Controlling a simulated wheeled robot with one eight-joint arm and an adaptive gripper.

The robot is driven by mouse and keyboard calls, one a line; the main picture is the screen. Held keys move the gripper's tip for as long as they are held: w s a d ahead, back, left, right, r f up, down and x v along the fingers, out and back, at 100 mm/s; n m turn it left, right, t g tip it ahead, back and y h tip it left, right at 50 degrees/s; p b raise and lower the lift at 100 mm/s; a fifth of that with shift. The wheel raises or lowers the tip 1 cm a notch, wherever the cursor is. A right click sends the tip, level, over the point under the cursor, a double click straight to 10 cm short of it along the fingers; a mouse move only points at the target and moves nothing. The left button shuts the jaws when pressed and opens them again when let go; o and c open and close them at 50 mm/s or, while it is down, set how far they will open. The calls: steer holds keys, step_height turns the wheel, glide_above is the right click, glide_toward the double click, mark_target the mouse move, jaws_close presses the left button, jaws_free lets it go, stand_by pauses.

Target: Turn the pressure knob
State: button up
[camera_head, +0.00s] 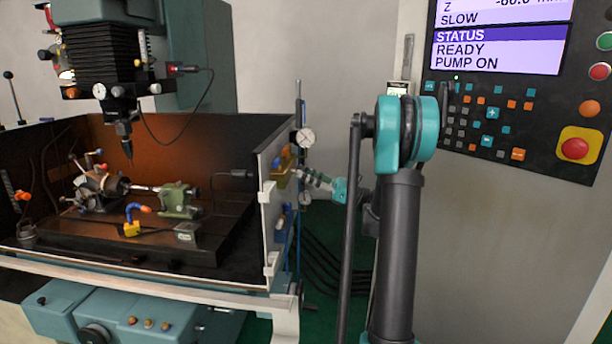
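A round white pressure gauge (305,138) is mounted at the right side of the machine enclosure. A second, smaller gauge (305,198) sits below it, partly covered. A yellow fitting (284,168) stands just left of them, at the edge of the enclosure wall. I cannot make out the pressure knob clearly; it is too small or hidden near these fittings. My gripper (304,175) points left, between the two gauges and close to the yellow fitting. It is too small in view to tell whether its fingers are open or shut, or whether they touch anything.
The enclosure's pale side wall (266,225) stands left of my gripper. Inside are a chuck (100,185) and a green tailstock (178,200), under a spindle head (105,65). A control panel (520,90) reads PUMP ON at right. Dark hoses (325,265) run below the gauges.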

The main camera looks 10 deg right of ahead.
steer(key=c, duration=0.5)
steer(key=shift+w+n+g, duration=0.1)
steer(key=shift+n+g, duration=0.9)
steer(key=shift+n, duration=0.7)
steer(key=o, duration=1.2)
steer(key=shift+c, duration=0.2)
